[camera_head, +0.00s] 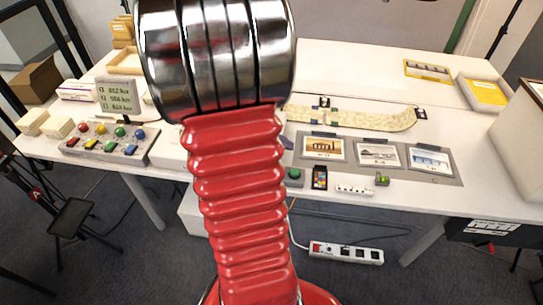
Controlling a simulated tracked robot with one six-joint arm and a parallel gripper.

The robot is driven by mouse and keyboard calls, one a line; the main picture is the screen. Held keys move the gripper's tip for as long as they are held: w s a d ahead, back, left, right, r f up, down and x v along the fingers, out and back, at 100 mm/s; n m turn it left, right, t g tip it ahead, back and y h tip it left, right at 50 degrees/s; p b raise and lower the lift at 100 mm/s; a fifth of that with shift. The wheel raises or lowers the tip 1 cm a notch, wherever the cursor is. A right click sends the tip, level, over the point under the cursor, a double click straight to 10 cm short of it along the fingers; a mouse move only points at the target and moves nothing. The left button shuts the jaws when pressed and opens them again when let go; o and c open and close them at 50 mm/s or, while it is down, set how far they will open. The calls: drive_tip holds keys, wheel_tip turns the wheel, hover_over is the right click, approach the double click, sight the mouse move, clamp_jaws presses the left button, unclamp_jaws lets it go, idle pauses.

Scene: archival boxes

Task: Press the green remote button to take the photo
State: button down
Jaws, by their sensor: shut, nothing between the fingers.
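A small dark box with a round green top (294,174) sits at the front edge of the table, just right of my red arm; it looks like a green push button. My red ribbed arm and its chrome joint fill the middle of the view and hide part of the table. My gripper is not in view, so its place relative to the button cannot be told. Three framed photos, left (323,148), middle (379,154) and right (430,160), lie on a grey mat (450,178) behind the button.
A control panel (110,146) with several coloured knobs, one green, stands at left by a display (118,95). A colour card (320,178), a white strip (354,190) and a small green-yellow item (382,179) line the front edge. A power strip (346,253) lies below.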

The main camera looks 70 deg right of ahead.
sight(291, 173)
drive_tip(key=shift+s+d+f+g, duration=0.15)
drive_tip(key=shift+s+d+f, duration=0.25)
drive_tip(key=shift+s, duration=0.15)
drive_tip(key=shift+s+d+f+g, duration=0.15)
drive_tip(key=shift+s+d+f, duration=0.1)
drive_tip(key=shift+s+d, duration=0.2)
drive_tip(key=shift+f, duration=4.4)
drive_tip(key=shift+s+a+f, duration=0.1)
drive_tip(key=shift+f, duration=0.75)
drive_tip(key=shift+r, duration=0.95)
drive_tip(key=shift+r, duration=2.5)
